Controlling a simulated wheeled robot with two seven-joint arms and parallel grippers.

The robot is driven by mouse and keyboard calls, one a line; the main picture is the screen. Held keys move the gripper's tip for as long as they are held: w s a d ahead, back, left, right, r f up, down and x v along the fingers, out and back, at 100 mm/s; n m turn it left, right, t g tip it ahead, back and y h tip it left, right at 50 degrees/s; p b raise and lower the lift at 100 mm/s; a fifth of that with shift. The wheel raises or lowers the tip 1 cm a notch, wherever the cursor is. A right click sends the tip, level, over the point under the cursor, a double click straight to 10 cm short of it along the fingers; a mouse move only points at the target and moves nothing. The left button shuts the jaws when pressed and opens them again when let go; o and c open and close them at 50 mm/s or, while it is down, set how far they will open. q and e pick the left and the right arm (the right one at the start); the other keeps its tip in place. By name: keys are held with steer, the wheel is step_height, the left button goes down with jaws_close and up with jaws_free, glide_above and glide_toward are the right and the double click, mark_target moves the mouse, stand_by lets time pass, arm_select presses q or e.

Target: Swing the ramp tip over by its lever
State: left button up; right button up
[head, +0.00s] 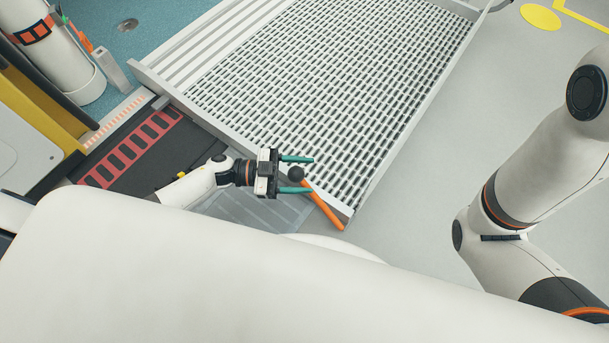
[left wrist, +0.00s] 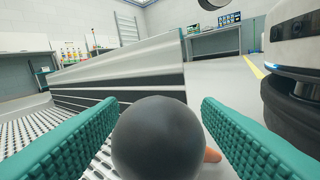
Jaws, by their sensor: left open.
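The ramp (head: 330,70) is a grey grated panel with raised side rails, lying across the upper middle of the head view. Its lever (head: 324,207) is an orange bar with a dark round knob (head: 296,173) at the near corner of the ramp. My left gripper (head: 304,175) is open, its two teal fingers on either side of the knob. In the left wrist view the knob (left wrist: 156,138) sits between the fingers, with gaps on both sides. A bit of the orange lever (left wrist: 212,155) shows behind it. My right gripper is not in view; only that arm shows.
A black strip with red markings (head: 130,150) lies left of the ramp, beside a yellow-edged panel. A white post (head: 60,60) stands at upper left. Grey floor (head: 430,150) is clear right of the ramp. The wrist view shows benches (left wrist: 215,45) far behind.

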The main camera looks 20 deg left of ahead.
arm_select(q)
steer(key=shift+w+d, duration=0.15)
steer(key=shift+d, duration=0.3)
steer(key=shift+c, duration=0.2)
